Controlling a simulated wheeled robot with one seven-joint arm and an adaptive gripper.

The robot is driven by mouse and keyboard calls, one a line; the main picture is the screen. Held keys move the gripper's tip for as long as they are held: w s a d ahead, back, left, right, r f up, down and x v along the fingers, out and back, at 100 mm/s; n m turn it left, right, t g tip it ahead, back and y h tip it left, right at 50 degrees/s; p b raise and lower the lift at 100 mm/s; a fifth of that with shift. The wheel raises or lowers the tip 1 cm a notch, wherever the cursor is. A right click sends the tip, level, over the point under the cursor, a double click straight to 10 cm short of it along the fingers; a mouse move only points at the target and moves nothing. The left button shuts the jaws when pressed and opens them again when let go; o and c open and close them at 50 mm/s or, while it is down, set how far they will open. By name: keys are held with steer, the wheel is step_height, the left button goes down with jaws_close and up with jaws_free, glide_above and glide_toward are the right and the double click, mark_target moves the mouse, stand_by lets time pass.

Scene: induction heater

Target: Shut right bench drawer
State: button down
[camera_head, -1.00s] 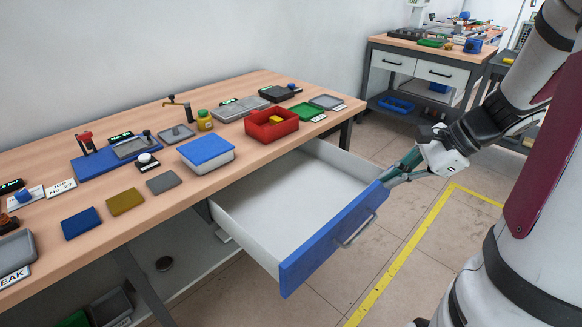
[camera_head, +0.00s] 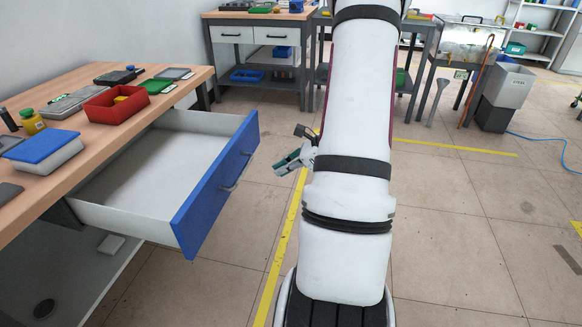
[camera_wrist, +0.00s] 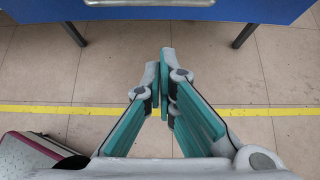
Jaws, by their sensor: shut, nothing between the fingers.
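The right bench drawer (camera_head: 217,185) with its blue front stands pulled far out of the wooden bench in the head view, and its white inside is empty. Its metal handle (camera_head: 236,172) is on the blue front. In the wrist view the blue front (camera_wrist: 250,8) and part of the handle (camera_wrist: 150,2) show at the top edge. My gripper (camera_head: 281,170) is to the right of the drawer front, apart from it, partly hidden by my arm. In the wrist view my gripper (camera_wrist: 166,58) has its fingertips together with nothing between them.
The bench top (camera_head: 95,140) carries a red bin (camera_head: 118,104), a blue-lidded box (camera_head: 45,150) and other small items. Another bench with drawers (camera_head: 262,35) stands at the back. A grey bin (camera_head: 500,95) stands at the right. The floor around the drawer front is clear.

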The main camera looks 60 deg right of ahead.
steer(key=w+a+f+b, duration=0.1)
steer(key=w+a, duration=0.1)
steer(key=w, duration=0.4)
steer(key=shift+w+a+f, duration=0.15)
steer(key=shift+w+f, duration=0.05)
steer(key=shift+f, duration=0.1)
steer(key=shift+w, duration=0.1)
glide_above(166, 169)
steer(key=shift+r, duration=0.1)
stand_by(0.5)
